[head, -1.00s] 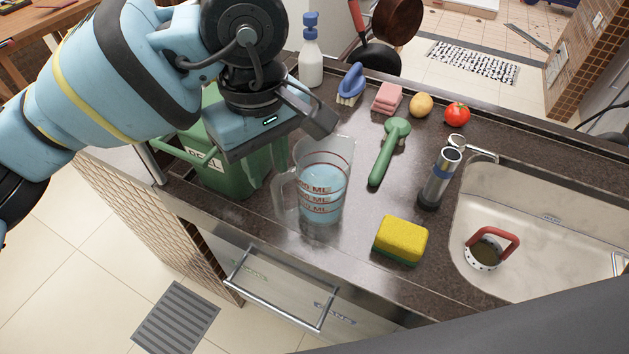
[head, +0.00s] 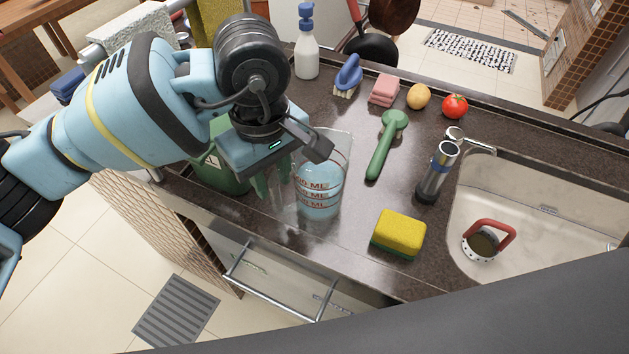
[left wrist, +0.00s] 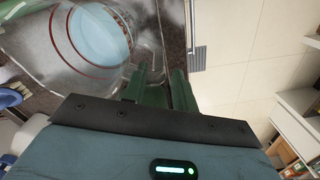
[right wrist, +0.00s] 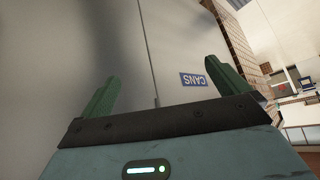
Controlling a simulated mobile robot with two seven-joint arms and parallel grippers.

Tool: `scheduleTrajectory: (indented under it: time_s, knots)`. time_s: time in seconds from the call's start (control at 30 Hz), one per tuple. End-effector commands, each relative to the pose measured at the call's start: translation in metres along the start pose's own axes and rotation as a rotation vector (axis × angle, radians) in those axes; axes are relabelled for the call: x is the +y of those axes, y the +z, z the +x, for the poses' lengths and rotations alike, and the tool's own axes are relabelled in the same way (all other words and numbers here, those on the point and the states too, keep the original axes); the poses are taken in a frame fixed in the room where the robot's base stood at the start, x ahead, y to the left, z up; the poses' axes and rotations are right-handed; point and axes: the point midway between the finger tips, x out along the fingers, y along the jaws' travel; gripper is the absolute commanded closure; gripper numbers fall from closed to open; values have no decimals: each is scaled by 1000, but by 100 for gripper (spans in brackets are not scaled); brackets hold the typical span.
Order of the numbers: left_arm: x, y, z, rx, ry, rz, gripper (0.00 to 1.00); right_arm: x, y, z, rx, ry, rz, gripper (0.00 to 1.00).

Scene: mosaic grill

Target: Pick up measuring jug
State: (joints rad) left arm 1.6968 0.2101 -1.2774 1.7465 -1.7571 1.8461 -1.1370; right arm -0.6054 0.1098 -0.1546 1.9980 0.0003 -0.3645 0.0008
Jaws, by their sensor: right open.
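The measuring jug (head: 322,178) is clear, with red markings and pale blue liquid. It stands upright on the dark counter, and its round body fills the upper left of the left wrist view (left wrist: 95,35). My left gripper (head: 273,182) is low beside the jug's left, handle side. In the left wrist view its green fingers (left wrist: 160,85) have a narrow gap at the clear handle; whether they grip it is unclear. My right gripper (right wrist: 163,85) is open and empty in front of a grey panel with a blue "CANS" label, away from the jug.
A yellow sponge (head: 398,233), green scoop-like tool (head: 384,145) and metal cylinder (head: 437,172) lie or stand right of the jug. The sink (head: 545,225) is farther right. A green bin (head: 205,170) is left of the gripper.

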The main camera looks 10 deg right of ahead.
Motion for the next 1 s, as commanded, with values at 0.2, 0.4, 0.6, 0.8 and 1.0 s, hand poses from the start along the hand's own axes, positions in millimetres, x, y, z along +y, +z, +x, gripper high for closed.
scheduleTrajectory:
  time_s: [0.2, 0.4, 0.6, 0.8, 1.0]
  knots:
    - [0, 0, 23, 0, 0, -2, 72, 1, -6, -1, 10, 1, -1, 0]
    - [0, 0, 26, 1, 1, -2, 72, 1, -6, 0, 12, 2, -1, 0]
    - [0, 0, 25, 1, 1, -2, 89, 1, -6, 1, 11, 2, -2, 0]
    - [0, 0, 25, 1, 1, -1, 100, 1, -6, 1, 11, 2, -2, 0]
    - [1, 0, 24, 1, 4, -1, 100, 1, -6, 0, 11, 2, -2, 0]
